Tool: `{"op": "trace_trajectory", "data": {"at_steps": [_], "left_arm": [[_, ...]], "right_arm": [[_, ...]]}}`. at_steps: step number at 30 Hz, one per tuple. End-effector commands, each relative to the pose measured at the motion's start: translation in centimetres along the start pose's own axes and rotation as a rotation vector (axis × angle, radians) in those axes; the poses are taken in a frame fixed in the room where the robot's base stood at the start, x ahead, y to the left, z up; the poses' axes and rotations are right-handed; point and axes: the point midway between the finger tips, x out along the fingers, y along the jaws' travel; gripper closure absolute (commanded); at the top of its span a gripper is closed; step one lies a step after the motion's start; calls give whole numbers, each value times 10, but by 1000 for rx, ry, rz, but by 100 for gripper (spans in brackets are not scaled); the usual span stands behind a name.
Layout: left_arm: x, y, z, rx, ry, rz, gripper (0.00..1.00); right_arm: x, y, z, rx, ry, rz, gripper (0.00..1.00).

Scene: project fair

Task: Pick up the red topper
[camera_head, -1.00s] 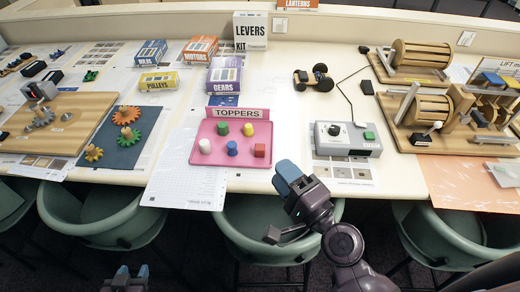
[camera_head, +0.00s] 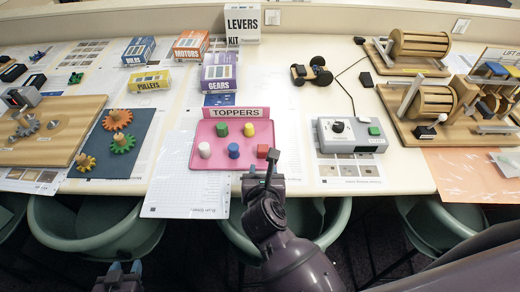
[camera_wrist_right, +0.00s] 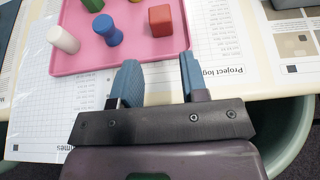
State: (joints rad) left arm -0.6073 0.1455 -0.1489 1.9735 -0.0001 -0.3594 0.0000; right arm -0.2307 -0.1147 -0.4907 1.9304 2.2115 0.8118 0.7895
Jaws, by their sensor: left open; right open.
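The red topper (camera_head: 262,151) is a small red block near the front right corner of the pink tray (camera_head: 199,131). It also shows in the right wrist view (camera_wrist_right: 160,20), upright and clear of the fingers. My right gripper (camera_head: 263,170) is just in front of the tray's front right edge, near the red topper. In the right wrist view my right gripper (camera_wrist_right: 160,82) is open and empty, its blue fingertips pointing toward the red topper. My left gripper (camera_head: 126,268) is open, low at the bottom left, away from the table.
On the tray stand a white topper (camera_head: 205,150), a blue topper (camera_head: 234,151), a green topper (camera_head: 222,130) and a yellow topper (camera_head: 249,130). The TOPPERS sign (camera_head: 237,112) is at the back. A grey control box (camera_head: 351,134) is to the right. Chairs line the table's front.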

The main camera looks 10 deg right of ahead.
Motion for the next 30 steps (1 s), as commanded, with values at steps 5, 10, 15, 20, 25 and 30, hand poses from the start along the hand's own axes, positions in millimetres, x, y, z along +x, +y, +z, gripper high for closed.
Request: {"op": "trace_trajectory", "data": {"at_steps": [5,10,15,20,25,30], "left_arm": [[6,3,14,-4,-4,0,57],[10,4,13,-4,2,1,57],[13,4,12,-3,11,2,57],[20,6,22,-3,11,3,57],[26,7,34,-2,6,4,57],[28,7,38,-2,0,4,57]], "right_arm": [[27,0,-2,-4,-3,0,60],[40,-1,-1,-4,-2,-1,60],[49,-1,-1,-4,-4,-1,60],[70,-1,-2,-5,-4,-1,60],[89,-1,-3,-5,-2,-1,60],[96,-1,0,-4,-2,-2,60]]}}
